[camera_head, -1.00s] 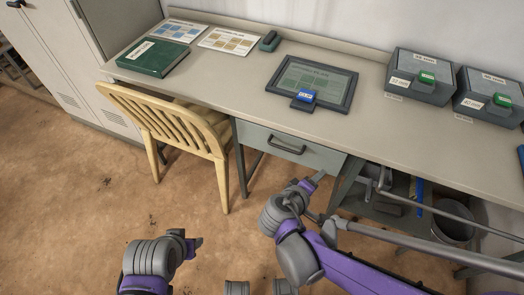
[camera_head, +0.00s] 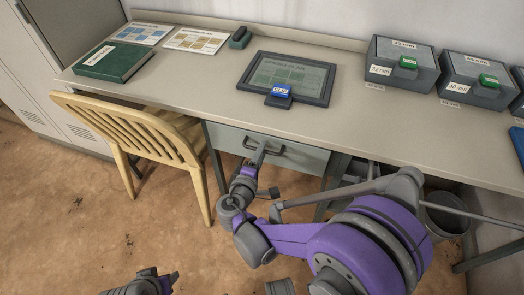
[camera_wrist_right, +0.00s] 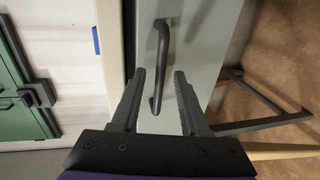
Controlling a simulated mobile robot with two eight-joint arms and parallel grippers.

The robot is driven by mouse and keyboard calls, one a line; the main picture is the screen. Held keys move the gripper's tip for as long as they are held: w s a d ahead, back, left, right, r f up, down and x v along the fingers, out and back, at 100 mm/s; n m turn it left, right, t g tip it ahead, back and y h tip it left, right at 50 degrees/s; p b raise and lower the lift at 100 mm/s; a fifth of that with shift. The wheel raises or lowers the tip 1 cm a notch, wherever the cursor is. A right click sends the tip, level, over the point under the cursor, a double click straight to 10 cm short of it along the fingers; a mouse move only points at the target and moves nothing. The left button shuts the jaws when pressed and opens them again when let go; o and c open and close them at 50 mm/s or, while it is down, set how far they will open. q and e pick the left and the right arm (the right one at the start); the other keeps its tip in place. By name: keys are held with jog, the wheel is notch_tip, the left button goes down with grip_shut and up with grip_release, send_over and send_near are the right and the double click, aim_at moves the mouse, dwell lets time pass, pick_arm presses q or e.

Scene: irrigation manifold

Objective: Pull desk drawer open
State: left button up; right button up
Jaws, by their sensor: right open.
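The desk drawer (camera_head: 308,157) has a pale grey-green front below the desk top and looks closed. Its dark bar handle (camera_head: 278,152) is on the front. My right gripper (camera_head: 260,157) is at the handle in the head view. In the right wrist view its two fingers (camera_wrist_right: 160,73) are open, one on each side of the handle (camera_wrist_right: 162,48), with visible gaps. The handle's near end reaches down between the fingers. Part of the handle is hidden by the gripper in the head view. My left gripper (camera_head: 170,279) shows only partly at the bottom edge; its jaws are unclear.
A wooden chair (camera_head: 140,130) stands left of the drawer, close to it. On the desk top (camera_head: 200,85) are a green book (camera_head: 113,62), a framed plan (camera_head: 312,76) and grey boxes (camera_head: 400,62). A bin (camera_head: 445,213) stands below at right.

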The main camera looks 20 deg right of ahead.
jog(key=shift+x, duration=0.9)
jog(key=shift+c, duration=0.3)
grip_shut()
dwell(0.6)
